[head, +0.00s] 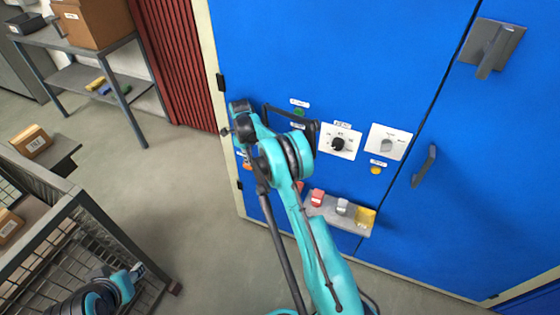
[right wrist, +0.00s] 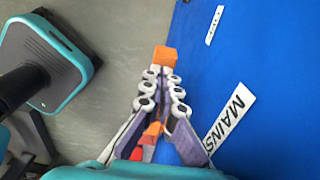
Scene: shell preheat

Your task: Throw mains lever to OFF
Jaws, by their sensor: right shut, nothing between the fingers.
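The mains lever is mostly hidden behind my right arm in the head view. A small orange part (head: 247,165), perhaps its grip, shows at the cabinet's left edge. In the right wrist view an orange block (right wrist: 165,58) lies just past my right gripper's (right wrist: 163,78) fingertips; I cannot tell whether they touch. A MAINS label (right wrist: 230,116) is on the blue panel to their right. The right gripper is shut and empty. In the head view its fingers are mostly hidden behind its arm. My left gripper (head: 136,272) is low at the left, its jaws unclear.
The blue cabinet (head: 320,45) carries a black knob plate (head: 339,141), a pale knob plate (head: 388,142) and handles. A grey ledge (head: 329,211) below holds red, grey and yellow pieces. A wire cage cart (head: 75,212) stands left; floor between is clear.

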